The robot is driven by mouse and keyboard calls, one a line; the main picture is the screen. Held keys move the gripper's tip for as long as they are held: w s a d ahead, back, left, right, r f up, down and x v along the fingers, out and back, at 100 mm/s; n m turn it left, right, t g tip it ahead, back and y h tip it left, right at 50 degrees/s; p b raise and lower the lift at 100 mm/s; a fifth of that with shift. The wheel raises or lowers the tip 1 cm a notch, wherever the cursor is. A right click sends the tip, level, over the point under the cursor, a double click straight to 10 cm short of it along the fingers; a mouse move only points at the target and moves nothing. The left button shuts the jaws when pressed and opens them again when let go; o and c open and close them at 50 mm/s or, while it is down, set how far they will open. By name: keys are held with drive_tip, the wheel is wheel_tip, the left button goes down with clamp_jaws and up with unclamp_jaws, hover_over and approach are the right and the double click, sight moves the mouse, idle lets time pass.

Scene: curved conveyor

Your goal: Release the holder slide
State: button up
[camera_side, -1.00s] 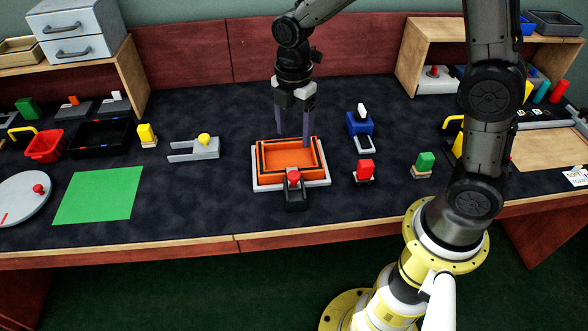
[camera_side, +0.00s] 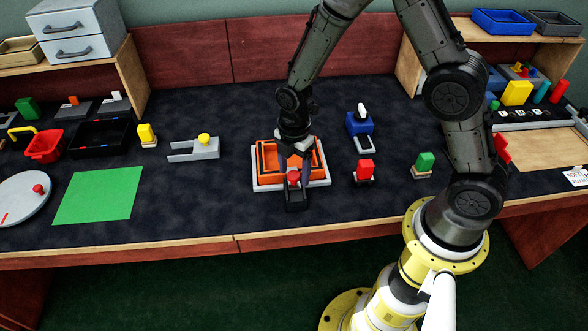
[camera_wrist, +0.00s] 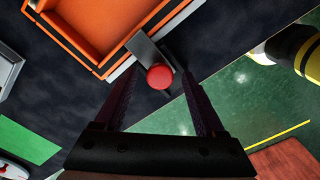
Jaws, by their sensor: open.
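The holder slide is a dark block with a red knob (camera_side: 294,177) at the front edge of the orange tray (camera_side: 317,160). The tray sits in a white frame (camera_side: 262,184). In the wrist view the red knob (camera_wrist: 159,76) stands on a grey bar (camera_wrist: 146,48) that reaches the tray's orange wall (camera_wrist: 75,40). My gripper (camera_side: 294,176) is low over the front of the tray. Its open fingers (camera_wrist: 158,84) stand on either side of the knob in the wrist view; contact cannot be told.
A grey fork-shaped piece with a yellow knob (camera_side: 204,146) lies left. A green sheet (camera_side: 98,194) lies farther left. The table's front edge is close.

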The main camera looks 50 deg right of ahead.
clamp_jaws()
idle(0.3)
idle(1.1)
